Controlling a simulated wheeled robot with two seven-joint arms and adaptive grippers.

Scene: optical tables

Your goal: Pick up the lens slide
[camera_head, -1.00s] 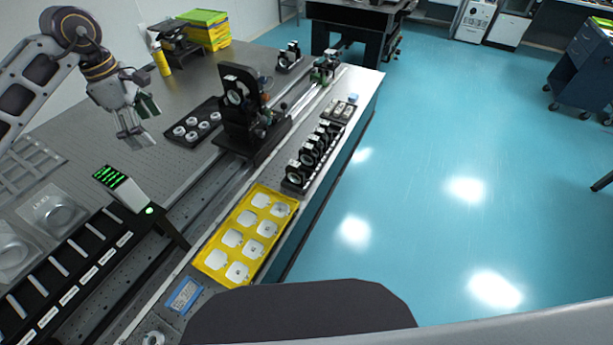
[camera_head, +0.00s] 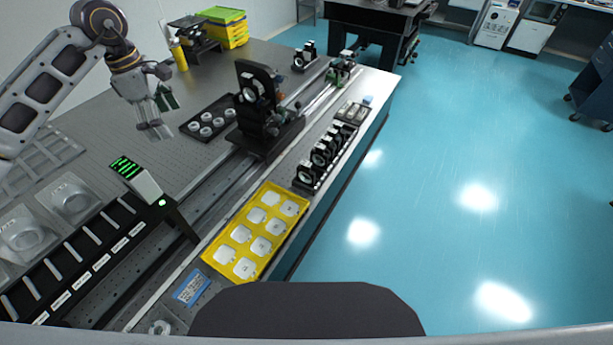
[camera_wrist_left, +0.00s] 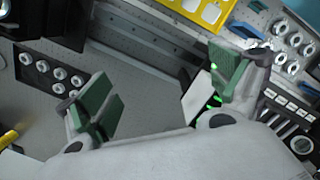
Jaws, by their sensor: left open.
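A yellow tray (camera_head: 277,243) holds several flat white square pieces, one of them a white slide (camera_head: 262,247), near the table's front edge. Which piece is the lens slide I cannot tell. Part of the yellow tray also shows at the top of the left wrist view (camera_wrist_left: 200,20). My left gripper (camera_head: 155,131) is open and empty, above the back left of the table, well away from the yellow tray. Its green-padded fingers stand wide apart in the left wrist view (camera_wrist_left: 166,95). My right gripper is out of view.
A black tray of round rings (camera_head: 207,121) lies right of my left gripper. A tall black optical mount (camera_head: 257,100) stands on a rail. A black slotted rack (camera_head: 75,262) and a device with a green display (camera_head: 136,178) are at front left.

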